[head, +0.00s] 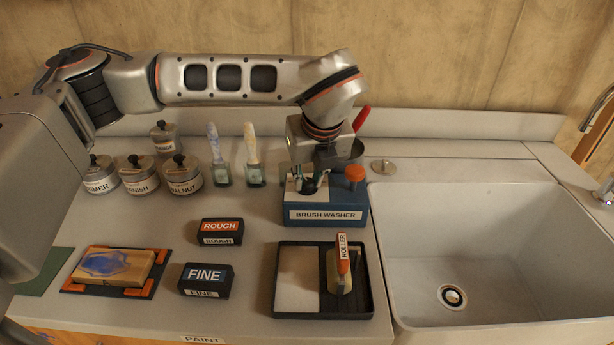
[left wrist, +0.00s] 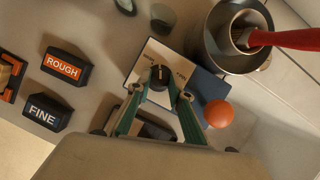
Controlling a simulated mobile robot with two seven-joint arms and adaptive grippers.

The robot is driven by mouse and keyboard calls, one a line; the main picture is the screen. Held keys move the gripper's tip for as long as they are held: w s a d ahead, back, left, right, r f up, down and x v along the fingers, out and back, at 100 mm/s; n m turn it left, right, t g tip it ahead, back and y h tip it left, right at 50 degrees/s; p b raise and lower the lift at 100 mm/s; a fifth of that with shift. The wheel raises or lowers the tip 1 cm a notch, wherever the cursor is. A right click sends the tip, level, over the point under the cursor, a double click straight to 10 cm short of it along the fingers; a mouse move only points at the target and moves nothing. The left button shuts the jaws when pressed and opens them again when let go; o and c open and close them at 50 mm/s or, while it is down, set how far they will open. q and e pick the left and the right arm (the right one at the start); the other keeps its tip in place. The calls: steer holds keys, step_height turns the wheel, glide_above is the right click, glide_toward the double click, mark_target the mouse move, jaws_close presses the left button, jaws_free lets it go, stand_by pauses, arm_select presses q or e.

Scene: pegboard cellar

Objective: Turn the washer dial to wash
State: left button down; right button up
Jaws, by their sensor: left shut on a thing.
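The brush washer (head: 325,214) is a blue box with a label on its front, at the back of the counter left of the sink. A black dial (left wrist: 159,74) with a pale pointer mark sits on its light top plate (left wrist: 177,59). The small print on the plate is too blurred to read. An orange knob (head: 355,173) stands at the washer's right; it also shows in the wrist view (left wrist: 219,114). My left gripper (head: 309,183) reaches down over the washer, its green fingers on both sides of the dial, shut on it. My right gripper is out of view.
A metal pot (left wrist: 236,42) with a red-handled tool (left wrist: 285,38) stands close behind the washer. Two brushes (head: 252,155) and several lidded tins (head: 181,177) stand to its left. A roller tray (head: 285,315) lies in front; the white sink (head: 480,255) is to the right.

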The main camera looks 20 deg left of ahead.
arm_select(q)
steer(key=n, duration=0.2)
steer(key=n+g+y, duration=0.1)
steer(key=n, duration=0.2)
steer(key=shift+w+d+g, duration=0.2)
steer(key=shift+g, duration=0.1)
steer(key=shift+n, duration=0.3)
steer(key=c, duration=1.8)
jaws_free()
steer(key=v, duration=1.2)
steer(key=shift+d, duration=0.15)
steer(key=shift+f, duration=0.1)
